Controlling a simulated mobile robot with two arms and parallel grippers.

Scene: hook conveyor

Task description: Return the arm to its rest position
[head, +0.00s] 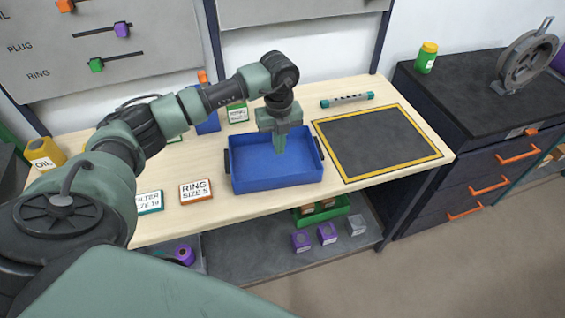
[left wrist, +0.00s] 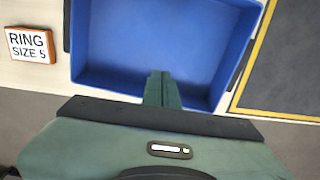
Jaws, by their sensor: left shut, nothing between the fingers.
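My left arm comes in from the left of the head view and reaches over the bench. Its gripper (head: 279,146) is over the blue tray (head: 280,182), pointing down, with its fingers closed together and nothing between them. The closed fingers also show in the left wrist view (left wrist: 162,90), in front of the tray's near wall. The tray looks empty in both views. How far the fingertips are above the tray floor is hard to tell. My right gripper is in neither view.
A yellow-bordered dark mat (head: 375,143) lies right of the tray. A teal-ended tube (head: 347,100) lies behind the mat. A yellow oil container (head: 45,154) stands at the far left. A dark drawer cabinet (head: 470,150) stands at right.

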